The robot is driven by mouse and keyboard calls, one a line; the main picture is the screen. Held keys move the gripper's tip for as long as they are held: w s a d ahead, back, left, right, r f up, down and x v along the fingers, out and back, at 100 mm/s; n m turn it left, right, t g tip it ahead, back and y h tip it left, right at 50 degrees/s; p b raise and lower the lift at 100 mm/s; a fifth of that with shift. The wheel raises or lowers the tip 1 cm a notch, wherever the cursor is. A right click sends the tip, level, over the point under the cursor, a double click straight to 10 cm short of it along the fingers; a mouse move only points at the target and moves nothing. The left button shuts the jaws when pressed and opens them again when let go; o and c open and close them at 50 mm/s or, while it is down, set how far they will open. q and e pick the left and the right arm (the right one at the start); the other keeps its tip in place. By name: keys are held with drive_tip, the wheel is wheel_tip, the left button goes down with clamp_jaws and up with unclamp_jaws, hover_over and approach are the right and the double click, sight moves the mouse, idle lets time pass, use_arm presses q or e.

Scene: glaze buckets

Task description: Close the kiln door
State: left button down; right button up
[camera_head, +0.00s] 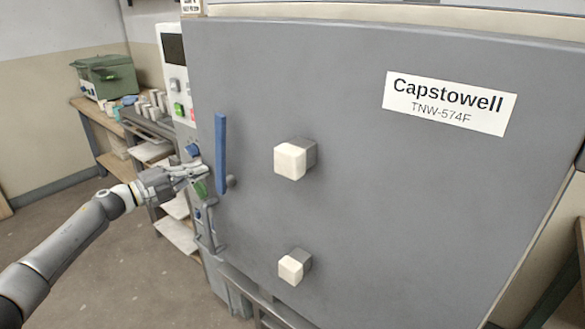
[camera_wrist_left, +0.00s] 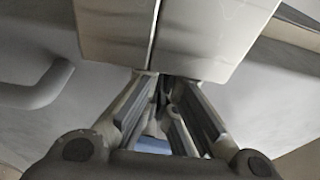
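The kiln door (camera_head: 350,210) is a large grey panel that fills most of the head view. It has a "Capstowell TNW-574F" label, two pale blocks, and an upright blue handle (camera_head: 221,153) near its left edge. I cannot tell whether the door sits flush with the kiln body. My left gripper (camera_head: 203,170) is just left of the handle, with its fingers pointing toward the door's left edge. In the left wrist view its fingers (camera_wrist_left: 165,82) lean toward each other; whether their tips meet is unclear. No grip on the handle is visible. My right gripper is out of view.
A white control panel (camera_head: 178,72) with a screen and a green button stands behind the door's left edge. A wooden bench (camera_head: 88,106) with a green case (camera_head: 106,76) and small pale pieces is at the back left. Floor at lower left is open.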

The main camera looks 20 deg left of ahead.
use_arm(q)
drive_tip(key=v, duration=1.1)
drive_tip(key=shift+s+f, duration=0.35)
drive_tip(key=shift+s, duration=0.05)
